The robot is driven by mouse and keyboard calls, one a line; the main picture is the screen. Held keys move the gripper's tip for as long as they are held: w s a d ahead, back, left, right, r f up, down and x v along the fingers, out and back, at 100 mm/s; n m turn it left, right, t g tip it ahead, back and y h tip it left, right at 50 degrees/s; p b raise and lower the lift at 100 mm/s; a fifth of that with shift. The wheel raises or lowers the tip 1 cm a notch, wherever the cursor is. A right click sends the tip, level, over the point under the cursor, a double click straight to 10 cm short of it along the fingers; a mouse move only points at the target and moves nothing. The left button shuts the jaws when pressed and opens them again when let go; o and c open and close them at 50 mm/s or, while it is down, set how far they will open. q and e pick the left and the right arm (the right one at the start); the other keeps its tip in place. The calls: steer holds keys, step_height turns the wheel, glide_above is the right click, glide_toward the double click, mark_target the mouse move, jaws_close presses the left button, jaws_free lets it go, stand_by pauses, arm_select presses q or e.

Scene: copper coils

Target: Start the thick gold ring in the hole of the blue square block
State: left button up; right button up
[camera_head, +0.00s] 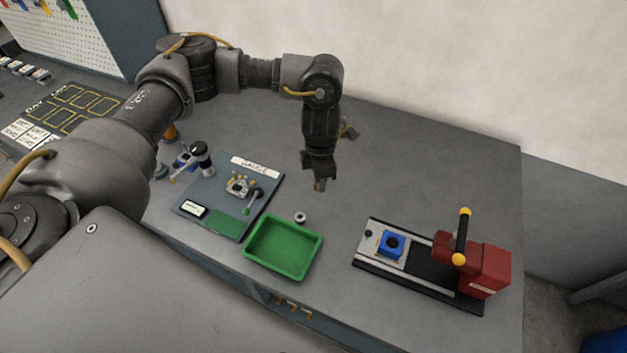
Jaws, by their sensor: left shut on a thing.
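The blue square block (391,244) with a dark round hole in its top sits on the light plate of the red-ended press fixture at the right. My left gripper (319,184) points down above the table, behind and left of the block and well apart from it. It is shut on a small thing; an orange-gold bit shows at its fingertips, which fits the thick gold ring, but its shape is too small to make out. My right gripper is not in view.
The fixture's red head (485,268) has a black lever with yellow knobs (462,236). A green tray (247,262) stands at centre, with a small grey ring (300,218) behind it. A gauge board (186,212) lies left. The table between gripper and fixture is clear.

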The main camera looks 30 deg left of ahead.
arm_select(q)
steer(key=s+r+m+b, duration=0.1)
steer(key=s+r+m, duration=0.2)
steer(key=m, duration=1)
steer(key=s+r+m+b, duration=0.1)
steer(key=s+r+m, duration=0.3)
steer(key=s+m, duration=0.4)
steer(key=m, duration=0.5)
